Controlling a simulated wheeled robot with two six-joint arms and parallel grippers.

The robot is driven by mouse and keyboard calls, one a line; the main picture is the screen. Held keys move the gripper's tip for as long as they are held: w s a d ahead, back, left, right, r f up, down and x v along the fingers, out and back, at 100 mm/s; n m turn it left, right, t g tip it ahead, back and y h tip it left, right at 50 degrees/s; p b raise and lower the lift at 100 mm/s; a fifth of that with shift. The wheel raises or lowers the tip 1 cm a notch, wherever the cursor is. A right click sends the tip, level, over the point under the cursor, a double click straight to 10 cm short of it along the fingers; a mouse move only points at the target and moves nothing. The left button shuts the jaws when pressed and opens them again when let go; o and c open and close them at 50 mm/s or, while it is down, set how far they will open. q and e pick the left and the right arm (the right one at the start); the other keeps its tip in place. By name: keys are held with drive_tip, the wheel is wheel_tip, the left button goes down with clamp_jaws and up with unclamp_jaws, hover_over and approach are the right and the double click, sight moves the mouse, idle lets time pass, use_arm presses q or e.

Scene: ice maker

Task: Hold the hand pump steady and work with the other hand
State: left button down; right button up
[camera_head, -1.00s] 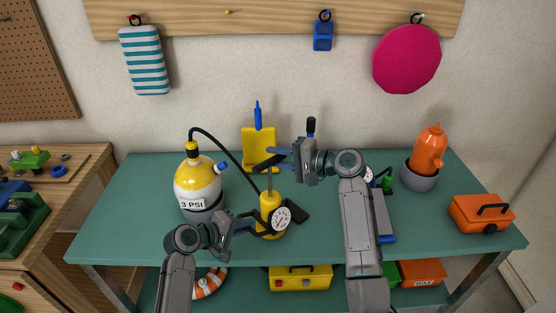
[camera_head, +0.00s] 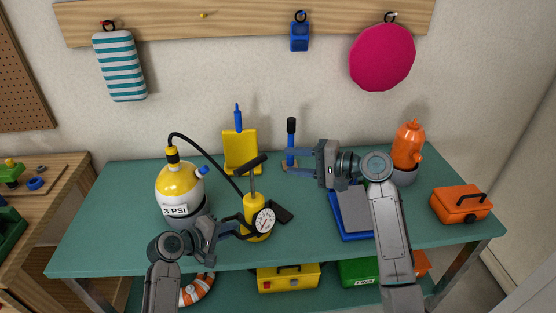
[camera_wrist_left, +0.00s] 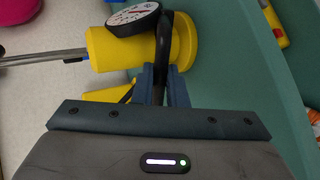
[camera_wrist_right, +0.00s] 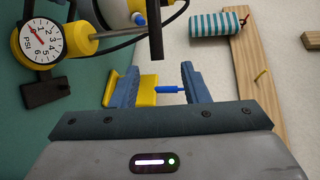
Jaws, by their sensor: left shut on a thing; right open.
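The yellow hand pump (camera_head: 255,218) stands upright on the green table. It has a white dial gauge (camera_head: 263,221), a grey rod and a black T-handle (camera_head: 252,164) raised above the body. My left gripper (camera_head: 236,227) is shut on the pump's black side loop; the left wrist view shows the fingers (camera_wrist_left: 160,85) closed around it beside the yellow body (camera_wrist_left: 112,50). My right gripper (camera_head: 287,161) is open and empty, right of the T-handle and apart from it. In the right wrist view its jaws (camera_wrist_right: 160,74) are spread. A yellow-topped tank (camera_head: 180,190) reading 3 PSI is left of the pump, with a black hose.
A yellow stand with a blue tool (camera_head: 240,152) and a black-handled blue tool (camera_head: 291,143) stand behind. A blue tray (camera_head: 338,234) lies under my right arm. An orange float (camera_head: 408,145) and orange box (camera_head: 461,204) are at right. The front middle is clear.

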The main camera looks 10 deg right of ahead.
drive_tip(key=shift+v, duration=0.75)
wheel_tip(320, 180, up, 7)
idle(0.4)
drive_tip(key=shift+c, duration=0.2)
